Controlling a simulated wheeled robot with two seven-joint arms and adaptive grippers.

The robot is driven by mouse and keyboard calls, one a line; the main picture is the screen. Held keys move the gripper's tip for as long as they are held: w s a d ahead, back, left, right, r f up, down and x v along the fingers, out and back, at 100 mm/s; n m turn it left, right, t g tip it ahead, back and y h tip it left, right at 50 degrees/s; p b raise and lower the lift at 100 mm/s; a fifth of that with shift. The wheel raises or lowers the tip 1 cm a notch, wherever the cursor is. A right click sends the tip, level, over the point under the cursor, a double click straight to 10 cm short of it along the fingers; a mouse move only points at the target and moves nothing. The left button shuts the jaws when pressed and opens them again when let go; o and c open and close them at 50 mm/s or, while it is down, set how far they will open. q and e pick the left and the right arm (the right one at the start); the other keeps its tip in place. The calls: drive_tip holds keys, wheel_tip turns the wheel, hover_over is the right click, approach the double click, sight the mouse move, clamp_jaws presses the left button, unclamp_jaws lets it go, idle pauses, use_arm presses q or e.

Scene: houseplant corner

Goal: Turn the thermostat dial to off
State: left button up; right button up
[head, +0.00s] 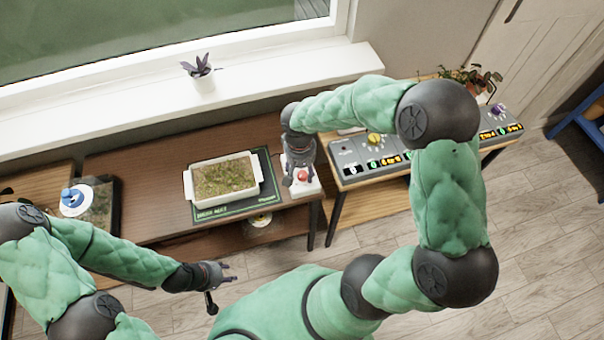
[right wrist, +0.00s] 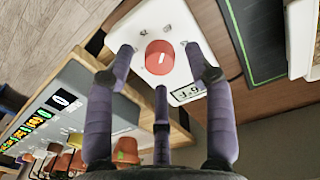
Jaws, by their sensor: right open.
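The thermostat is a white box (right wrist: 177,22) with a round red dial (right wrist: 160,57) that carries a short white mark. In the head view the red dial (head: 302,175) shows at the right end of the brown table. My right gripper (head: 301,183) points down over it. In the right wrist view its three purple fingers (right wrist: 159,62) are spread around the dial, apart from it, with nothing held. Part of a small display (right wrist: 187,94) reads °F; a finger hides some of it. My left gripper (head: 222,283) hangs empty in front of the table, its fingers spread.
A white tray of moss (head: 188,186) stands on a dark green mat (head: 236,210) left of the thermostat. A grey control panel (head: 346,160) with knobs and lit displays is on the right. A potted plant (head: 203,80) is on the windowsill.

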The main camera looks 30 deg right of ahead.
drive_tip(key=shift+f, duration=0.75)
clamp_jaws()
